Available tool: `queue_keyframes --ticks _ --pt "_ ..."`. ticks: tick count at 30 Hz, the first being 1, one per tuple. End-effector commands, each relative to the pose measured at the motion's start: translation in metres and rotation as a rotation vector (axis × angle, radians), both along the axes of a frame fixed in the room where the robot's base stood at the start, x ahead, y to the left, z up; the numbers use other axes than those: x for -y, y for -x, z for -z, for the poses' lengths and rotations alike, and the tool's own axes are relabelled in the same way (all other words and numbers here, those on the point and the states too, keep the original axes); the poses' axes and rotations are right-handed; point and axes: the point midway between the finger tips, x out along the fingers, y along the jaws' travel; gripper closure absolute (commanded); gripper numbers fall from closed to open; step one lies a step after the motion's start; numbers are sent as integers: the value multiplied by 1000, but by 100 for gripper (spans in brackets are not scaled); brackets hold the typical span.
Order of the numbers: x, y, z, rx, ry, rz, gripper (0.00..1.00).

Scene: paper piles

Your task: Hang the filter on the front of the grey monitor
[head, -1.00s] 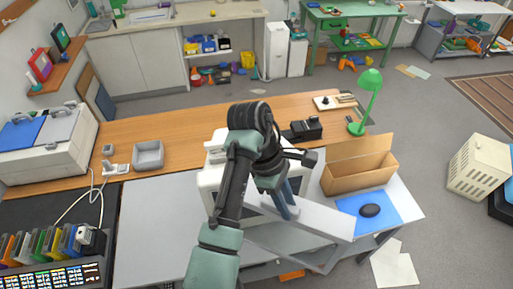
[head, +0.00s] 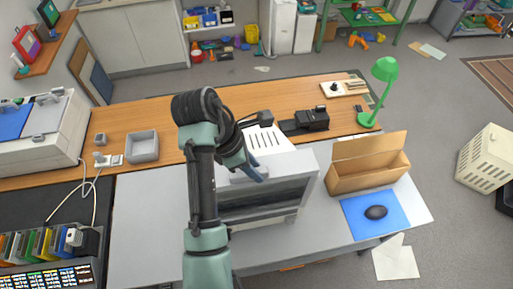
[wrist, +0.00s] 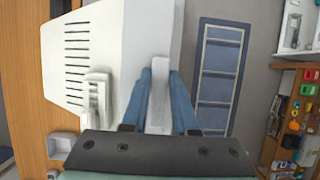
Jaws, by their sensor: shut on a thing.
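The monitor (head: 268,137), an off-white box with a vented top, stands on the grey desk. Its vents also show in the wrist view (wrist: 77,55). The filter (head: 306,186), a light grey frame around a dark pane, is upright at the monitor's front, its top near the monitor's top edge. My gripper (head: 258,172) is shut on the filter's pale upper part, which shows between the blue fingers in the wrist view (wrist: 158,112). My arm hides the left side of the filter and monitor. I cannot tell whether the filter rests on the monitor.
An open cardboard box (head: 368,172) stands right of the monitor. A black mouse (head: 376,212) lies on a blue mat (head: 352,222) before it. A green lamp (head: 384,75) and a black device (head: 312,119) are behind. The grey desk left of my arm is clear.

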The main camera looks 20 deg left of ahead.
Motion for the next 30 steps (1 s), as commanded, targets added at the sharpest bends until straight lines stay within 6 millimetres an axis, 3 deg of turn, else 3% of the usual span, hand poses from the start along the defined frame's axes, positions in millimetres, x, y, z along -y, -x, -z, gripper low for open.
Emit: queue_keyframes --ticks 19,30 --pt "0 0 -1 5 0 -6 100" --pt "0 0 33 2 1 -6 100"
